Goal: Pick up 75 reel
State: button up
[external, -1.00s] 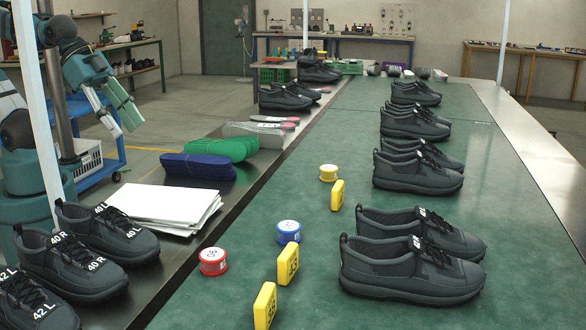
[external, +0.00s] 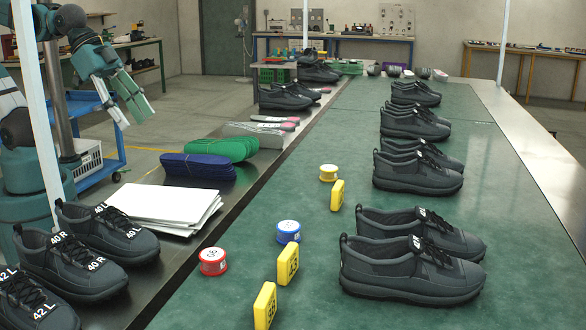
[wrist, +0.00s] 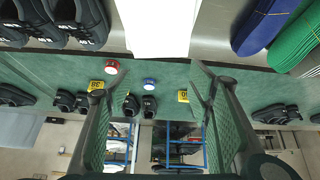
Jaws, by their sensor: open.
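Three reels stand on the green belt: a red reel (external: 212,262), a blue reel (external: 288,231) and a yellow reel (external: 328,172). Their printed labels are too small to read for certain, so I cannot tell which is 75. My gripper (external: 131,112) is open and empty, in the air at the left, well away from the reels. In the wrist view, the red reel (wrist: 112,67) and blue reel (wrist: 149,82) appear between the spread fingers, at a distance. The yellow reel is not clear there.
Yellow number blocks (external: 288,264) stand near the reels. Dark shoes (external: 411,270) line the belt's right side. White sheets (external: 160,207), blue insoles (external: 197,167), green insoles (external: 222,149) and labelled shoes (external: 75,260) lie on the left ledge.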

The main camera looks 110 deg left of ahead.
jog(key=w+a+r+n+g+p, duration=0.1)
jog(key=w+a+r+n, duration=0.15)
jog(key=w, duration=0.45)
jog(key=w+a+r+n+g+p, duration=0.1)
jog(key=w+a+r+n+p, duration=0.15)
jog(key=w, duration=0.45)
jog(key=n+g+p, duration=0.5)
jog(key=n+p, duration=0.1)
jog(key=n, duration=0.4)
send_over(329, 168)
jog(key=f, duration=1.9)
jog(key=shift+s+d+f, duration=0.1)
jog(key=shift+d+f, duration=0.25)
jog(key=shift+d, duration=0.05)
jog(key=shift+a+f, duration=0.4)
jog(key=shift+f, duration=0.15)
jog(key=shift+f, duration=1.3)
